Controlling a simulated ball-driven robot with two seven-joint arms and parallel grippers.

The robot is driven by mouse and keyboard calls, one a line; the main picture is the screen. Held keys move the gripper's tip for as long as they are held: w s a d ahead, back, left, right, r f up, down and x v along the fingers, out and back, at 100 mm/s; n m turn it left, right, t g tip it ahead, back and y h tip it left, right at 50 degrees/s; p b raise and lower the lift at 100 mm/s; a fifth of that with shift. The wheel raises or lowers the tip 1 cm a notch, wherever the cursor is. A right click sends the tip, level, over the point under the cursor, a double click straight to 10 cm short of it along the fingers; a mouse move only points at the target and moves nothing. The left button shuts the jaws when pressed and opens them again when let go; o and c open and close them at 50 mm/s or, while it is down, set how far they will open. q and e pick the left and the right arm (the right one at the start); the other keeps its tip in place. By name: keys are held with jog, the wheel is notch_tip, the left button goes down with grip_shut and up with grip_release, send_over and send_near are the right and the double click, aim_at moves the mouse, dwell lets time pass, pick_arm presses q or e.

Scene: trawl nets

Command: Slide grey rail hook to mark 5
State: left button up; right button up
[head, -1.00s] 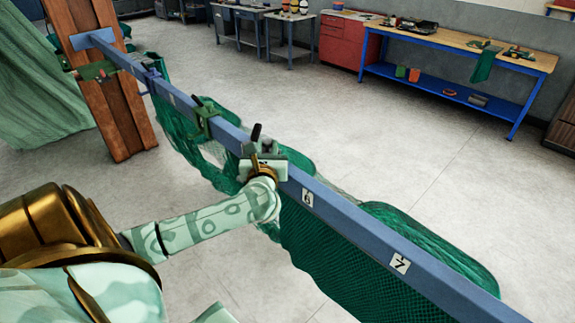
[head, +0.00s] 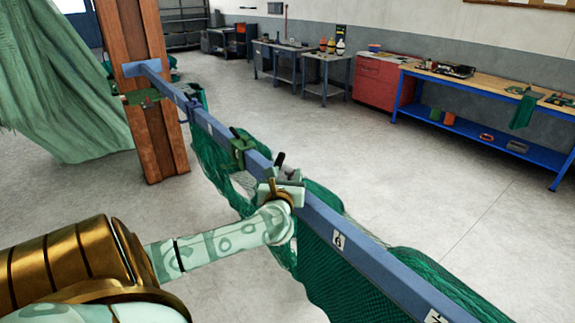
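The blue rail (head: 375,262) runs from the wooden post at the back left to the lower right. The grey rail hook (head: 285,174) sits on it, its dark lever upright, on the far side of mark 6 (head: 339,239). My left gripper (head: 275,196) is at the hook on the near side of the rail and looks shut on it; its fingertips are partly hidden. A green rail hook (head: 240,149) sits a little further up the rail, with a small gap between. No label reading 5 can be made out. My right gripper is not in view.
Green netting (head: 335,268) hangs under the rail. Mark 7 (head: 435,317) is cut off at the bottom edge. A wooden post (head: 150,100) stands at the rail's far end. Workbenches and a red cabinet (head: 380,80) line the wall. The floor right of the rail is clear.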

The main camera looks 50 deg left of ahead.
pick_arm(q)
jog(key=shift+d, duration=0.1)
jog(key=shift+s+d, duration=0.25)
jog(key=shift+d, duration=0.05)
jog(key=v, duration=1.5)
jog(key=shift+s+b, duration=0.3)
jog(key=shift+b, duration=0.15)
